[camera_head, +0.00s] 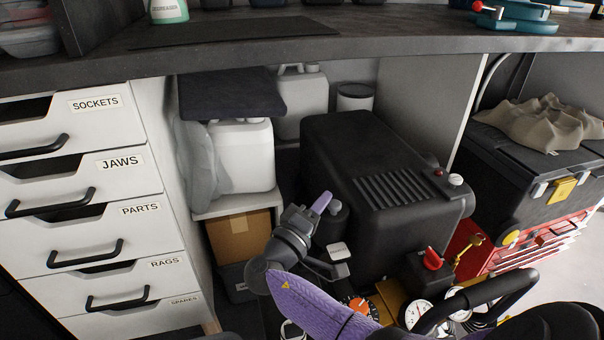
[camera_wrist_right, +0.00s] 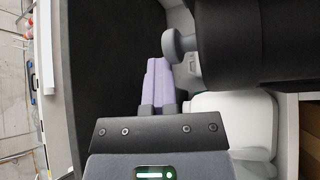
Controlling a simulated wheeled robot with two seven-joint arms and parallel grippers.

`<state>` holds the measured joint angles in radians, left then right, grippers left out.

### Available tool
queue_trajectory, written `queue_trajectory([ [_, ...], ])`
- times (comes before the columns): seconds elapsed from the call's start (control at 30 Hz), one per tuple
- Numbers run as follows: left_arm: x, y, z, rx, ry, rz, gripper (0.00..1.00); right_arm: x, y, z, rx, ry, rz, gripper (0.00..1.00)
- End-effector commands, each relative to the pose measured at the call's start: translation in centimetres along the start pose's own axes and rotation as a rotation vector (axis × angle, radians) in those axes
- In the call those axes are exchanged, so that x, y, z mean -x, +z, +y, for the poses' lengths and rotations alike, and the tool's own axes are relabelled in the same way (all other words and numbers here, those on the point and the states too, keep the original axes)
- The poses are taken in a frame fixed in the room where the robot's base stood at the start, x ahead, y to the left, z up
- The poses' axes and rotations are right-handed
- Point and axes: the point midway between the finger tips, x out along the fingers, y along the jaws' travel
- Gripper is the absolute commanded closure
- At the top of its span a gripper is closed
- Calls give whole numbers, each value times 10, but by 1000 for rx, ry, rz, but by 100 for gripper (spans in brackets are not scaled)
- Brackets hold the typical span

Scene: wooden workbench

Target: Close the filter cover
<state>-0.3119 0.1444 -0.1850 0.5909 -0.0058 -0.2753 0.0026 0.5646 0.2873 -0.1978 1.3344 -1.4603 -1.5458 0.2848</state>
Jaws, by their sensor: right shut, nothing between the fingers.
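My right gripper (camera_head: 321,202) has purple fingers, shut and empty. It is in the gap between the white jug and the black compressor (camera_head: 345,150). A dark round filter housing (camera_head: 338,220) sticks out from the compressor's left side, right beside the fingers. In the right wrist view the shut fingers (camera_wrist_right: 160,75) lie beside a grey rounded part (camera_wrist_right: 180,48), which is likely the filter cover. I cannot tell whether they touch it, nor clearly how far the cover stands open. My left gripper is not in view.
The white jug (camera_head: 242,155) stands on a shelf over a cardboard box (camera_head: 240,235) left of the gripper. The workbench top (camera_head: 330,35) overhangs above. Labelled drawers (camera_head: 80,190) are at the left. Gauges (camera_head: 415,313) and a red valve (camera_head: 432,258) sit at the compressor's front.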

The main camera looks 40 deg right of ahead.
Motion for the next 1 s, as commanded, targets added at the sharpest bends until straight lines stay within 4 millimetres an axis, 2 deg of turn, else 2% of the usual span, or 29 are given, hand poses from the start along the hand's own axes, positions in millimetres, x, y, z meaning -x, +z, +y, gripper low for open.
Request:
queue_trajectory([
  [0.83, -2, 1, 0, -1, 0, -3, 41, 7, 10, -11, 16, -12, -9, 100],
  [1.0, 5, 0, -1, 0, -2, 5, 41, -3, 6, 0, 11, -8, -8, 100],
])
